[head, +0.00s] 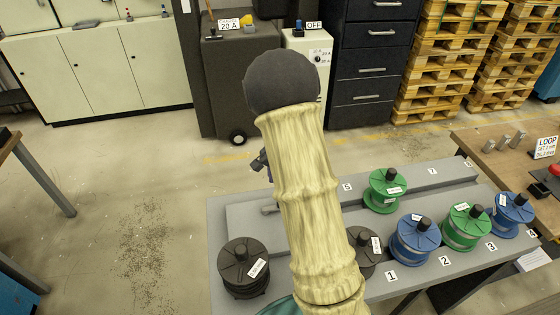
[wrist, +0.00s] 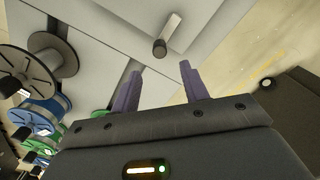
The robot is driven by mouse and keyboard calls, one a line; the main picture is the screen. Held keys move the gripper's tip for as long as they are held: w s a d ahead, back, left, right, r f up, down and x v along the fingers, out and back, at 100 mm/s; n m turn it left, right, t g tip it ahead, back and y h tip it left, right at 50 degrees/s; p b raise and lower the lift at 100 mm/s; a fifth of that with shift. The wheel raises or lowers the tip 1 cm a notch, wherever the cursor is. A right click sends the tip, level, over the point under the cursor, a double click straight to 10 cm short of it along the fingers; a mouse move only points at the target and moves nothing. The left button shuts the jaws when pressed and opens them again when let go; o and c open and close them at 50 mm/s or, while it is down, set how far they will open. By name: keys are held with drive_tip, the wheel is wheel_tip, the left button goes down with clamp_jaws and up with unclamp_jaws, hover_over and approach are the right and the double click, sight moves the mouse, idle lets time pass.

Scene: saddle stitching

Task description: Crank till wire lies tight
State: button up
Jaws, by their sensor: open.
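In the wrist view my gripper (wrist: 160,68) is open, its two purple-grey fingers apart with nothing between them. A crank with a flat pale arm (wrist: 172,30) and a dark round knob (wrist: 159,47) lies just beyond the fingertips, over a light grey surface. The knob lines up roughly with the gap between the fingers and appears apart from them. In the head view my arm hides most of the gripper and the middle of the bench. A small grey handle-like part (head: 269,208) shows left of my arm. I cannot make out the wire or its tightness.
The grey bench (head: 225,212) carries a black spool (head: 243,268), a partly hidden dark spool (head: 363,250), green spools (head: 384,190) and blue spools (head: 415,240). A wooden table (head: 485,150) stands at right. Cabinets and pallets (head: 440,60) line the back.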

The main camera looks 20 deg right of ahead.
wheel_tip(320, 180, up, 8)
idle(1.1)
